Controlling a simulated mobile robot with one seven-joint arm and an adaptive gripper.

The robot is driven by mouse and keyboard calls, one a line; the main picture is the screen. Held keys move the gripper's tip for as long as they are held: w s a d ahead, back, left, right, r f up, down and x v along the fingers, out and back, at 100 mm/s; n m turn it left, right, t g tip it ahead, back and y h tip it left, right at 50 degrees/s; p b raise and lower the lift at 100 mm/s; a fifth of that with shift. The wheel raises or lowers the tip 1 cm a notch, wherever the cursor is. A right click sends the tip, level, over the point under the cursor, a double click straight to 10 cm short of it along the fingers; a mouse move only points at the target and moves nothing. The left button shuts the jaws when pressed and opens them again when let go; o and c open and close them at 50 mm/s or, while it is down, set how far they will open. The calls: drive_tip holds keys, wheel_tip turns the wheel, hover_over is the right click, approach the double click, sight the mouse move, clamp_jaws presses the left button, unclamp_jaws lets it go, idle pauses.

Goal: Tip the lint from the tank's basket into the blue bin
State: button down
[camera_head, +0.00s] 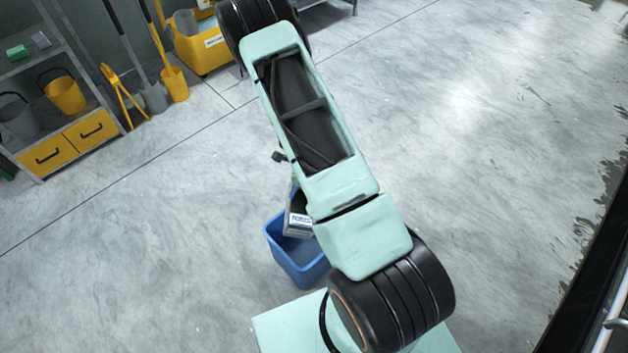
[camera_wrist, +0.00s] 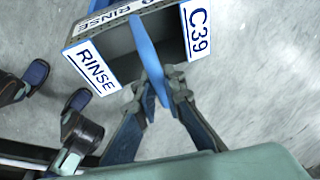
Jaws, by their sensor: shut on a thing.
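The basket (camera_head: 298,223) is a grey box with a white label, seen in the head view below my arm and overlapping the opening of the blue bin (camera_head: 291,264). The bin stands on the floor. In the wrist view the basket (camera_wrist: 118,45) has white labels reading RINSE and C39, a dark inside and a blue handle (camera_wrist: 147,52). My gripper (camera_wrist: 160,78) is shut on that handle, and the basket hangs from it. I see no lint; the inside of the basket is too dark to tell. The bin's inside is partly hidden by the basket and my arm.
A grey shelf (camera_head: 75,83) with yellow drawers and buckets stands at the upper left. Yellow and grey tools (camera_head: 174,84) and a yellow mop bucket (camera_head: 205,55) stand beside it. A dark edge with a metal rail (camera_head: 607,325) runs along the right.

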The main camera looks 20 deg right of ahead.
drive_tip(key=p, duration=0.1)
drive_tip(key=r+p, duration=0.1)
drive_tip(key=p, duration=0.1)
drive_tip(key=shift+w+a+h, duration=0.1)
drive_tip(key=shift+a+h, duration=0.2)
drive_tip(key=shift+h, duration=0.1)
drive_tip(key=shift+a+f+p, duration=0.1)
drive_tip(key=shift+f+p, duration=0.05)
drive_tip(key=shift+p, duration=0.4)
drive_tip(key=shift+a+g+h+p, duration=0.15)
drive_tip(key=shift+g+h+p, duration=0.15)
drive_tip(key=shift+p, duration=0.6)
drive_tip(key=shift+w+a+r+p, duration=0.2)
drive_tip(key=shift+w+a+p, duration=0.05)
drive_tip(key=shift+p, duration=0.6)
drive_tip(key=shift+w+a+f+h+b, duration=0.15)
drive_tip(key=shift+a+f+h+b, duration=0.2)
drive_tip(key=shift+b, duration=0.35)
drive_tip(key=shift+w+a+r+g+h+b, duration=0.15)
drive_tip(key=shift+g+h+b, duration=0.15)
drive_tip(key=shift+h+b, duration=0.1)
drive_tip(key=shift+w+a+r, duration=0.1)
drive_tip(key=shift+a+r, duration=0.05)
drive_tip(key=shift+r, duration=0.2)
